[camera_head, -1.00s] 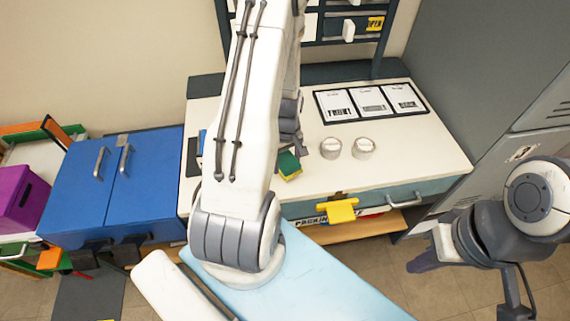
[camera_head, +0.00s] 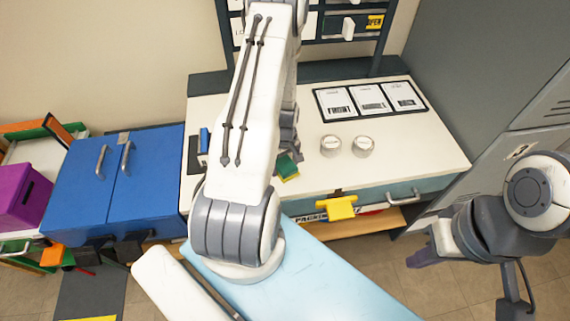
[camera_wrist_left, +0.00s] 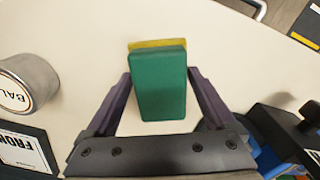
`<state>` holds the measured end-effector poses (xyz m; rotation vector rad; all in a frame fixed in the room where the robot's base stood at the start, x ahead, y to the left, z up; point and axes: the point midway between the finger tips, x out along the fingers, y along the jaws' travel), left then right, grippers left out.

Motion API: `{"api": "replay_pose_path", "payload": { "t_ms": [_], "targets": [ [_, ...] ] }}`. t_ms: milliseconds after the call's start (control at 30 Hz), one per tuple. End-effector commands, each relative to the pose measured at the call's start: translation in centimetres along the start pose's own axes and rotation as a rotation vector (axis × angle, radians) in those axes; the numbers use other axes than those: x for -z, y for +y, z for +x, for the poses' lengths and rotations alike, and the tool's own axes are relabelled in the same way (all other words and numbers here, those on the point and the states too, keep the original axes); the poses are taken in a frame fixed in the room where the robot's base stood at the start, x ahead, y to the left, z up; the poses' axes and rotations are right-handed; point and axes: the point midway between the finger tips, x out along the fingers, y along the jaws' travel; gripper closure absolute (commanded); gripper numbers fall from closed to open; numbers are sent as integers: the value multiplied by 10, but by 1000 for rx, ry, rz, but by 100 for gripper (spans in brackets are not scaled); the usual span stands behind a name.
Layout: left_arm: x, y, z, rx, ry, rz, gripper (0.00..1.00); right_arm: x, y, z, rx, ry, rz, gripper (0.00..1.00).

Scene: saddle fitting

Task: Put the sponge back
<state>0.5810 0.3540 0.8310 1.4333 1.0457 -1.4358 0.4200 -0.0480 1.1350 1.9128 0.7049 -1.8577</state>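The sponge (camera_head: 287,168), green with a yellow layer, is on the white worktop (camera_head: 420,150), partly hidden behind my left arm in the head view. In the left wrist view the sponge (camera_wrist_left: 160,85) lies between the two dark fingers of my left gripper (camera_wrist_left: 160,74).
Two round tins (camera_head: 331,146) and a framed row of label cards (camera_head: 369,100) are right of the sponge. A yellow piece (camera_head: 337,208) sits at the drawer front. A blue cabinet (camera_head: 115,185) is at left, and a light-blue padded surface (camera_head: 300,280) is in front. The worktop's right part is clear.

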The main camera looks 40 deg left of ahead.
Motion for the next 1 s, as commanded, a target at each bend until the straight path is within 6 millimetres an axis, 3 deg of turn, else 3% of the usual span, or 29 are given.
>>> {"api": "replay_pose_path", "payload": {
  "t_ms": [267,433,800,1000],
  "targets": [
    [0,0,-2,0,0,-1,0,0,0,-2,0,0,0,100],
    [1,1,-15,-3,3,-1,0,0,0,0,0,0,0,100],
    [1,1,-85,-4,5,0,0,-1,1,13,0,0,-1,100],
    [1,1,-114,-3,3,0,0,-1,1,16,0,0,-1,100]
  ]
}}
